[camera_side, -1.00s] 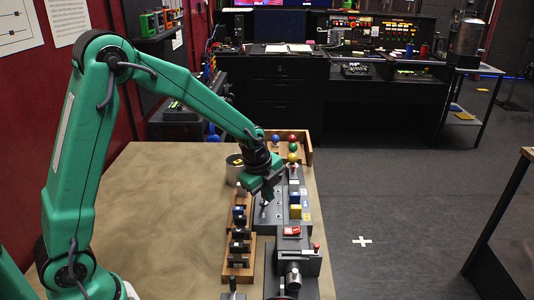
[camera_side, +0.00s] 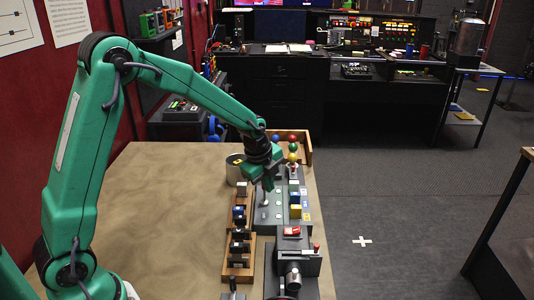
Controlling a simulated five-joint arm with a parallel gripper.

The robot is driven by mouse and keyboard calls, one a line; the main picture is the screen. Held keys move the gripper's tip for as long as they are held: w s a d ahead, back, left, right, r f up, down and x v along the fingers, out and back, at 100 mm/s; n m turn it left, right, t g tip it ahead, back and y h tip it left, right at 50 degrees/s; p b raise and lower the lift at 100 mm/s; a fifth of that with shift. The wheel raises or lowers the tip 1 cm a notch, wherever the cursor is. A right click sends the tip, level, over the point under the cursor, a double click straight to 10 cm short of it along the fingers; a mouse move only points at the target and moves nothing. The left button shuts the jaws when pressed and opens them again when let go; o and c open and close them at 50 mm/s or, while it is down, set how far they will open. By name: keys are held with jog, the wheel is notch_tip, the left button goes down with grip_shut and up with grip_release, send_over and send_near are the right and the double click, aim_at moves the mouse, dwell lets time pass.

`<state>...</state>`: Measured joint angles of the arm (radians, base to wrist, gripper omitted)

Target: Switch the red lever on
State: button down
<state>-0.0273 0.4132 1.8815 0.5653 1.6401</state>
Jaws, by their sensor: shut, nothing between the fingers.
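My gripper (camera_side: 266,184) is shut and empty. It hangs over the far part of the grey panel (camera_side: 270,226), above small pale levers or knobs (camera_side: 265,202). I cannot tell whether it touches one. A red piece (camera_side: 291,231) lies flat on top of a dark box nearer the camera. A small red-tipped handle (camera_side: 316,247) stands at that box's right side. I cannot tell which of these is the red lever, or its on or off position. My gripper is apart from both.
A wooden rack with dark blocks (camera_side: 239,262) runs along the panel's left. Coloured balls (camera_side: 292,147) sit in a wooden tray at the far end. Blue and yellow blocks (camera_side: 295,211) stand right of the panel. A round can (camera_side: 235,172) stands left of my gripper. The table's left (camera_side: 160,220) is clear.

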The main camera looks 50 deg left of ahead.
jog(key=shift+r, duration=0.65)
jog(key=shift+d+r, duration=0.1)
jog(key=shift+d+r, duration=0.2)
jog(key=shift+d, duration=0.35)
jog(key=w+a+r, duration=0.3)
jog(key=a+r, duration=0.1)
jog(key=r, duration=0.3)
jog(key=shift+w+a+r, duration=0.15)
jog(key=shift+w+r, duration=0.15)
jog(key=shift+r, duration=0.05)
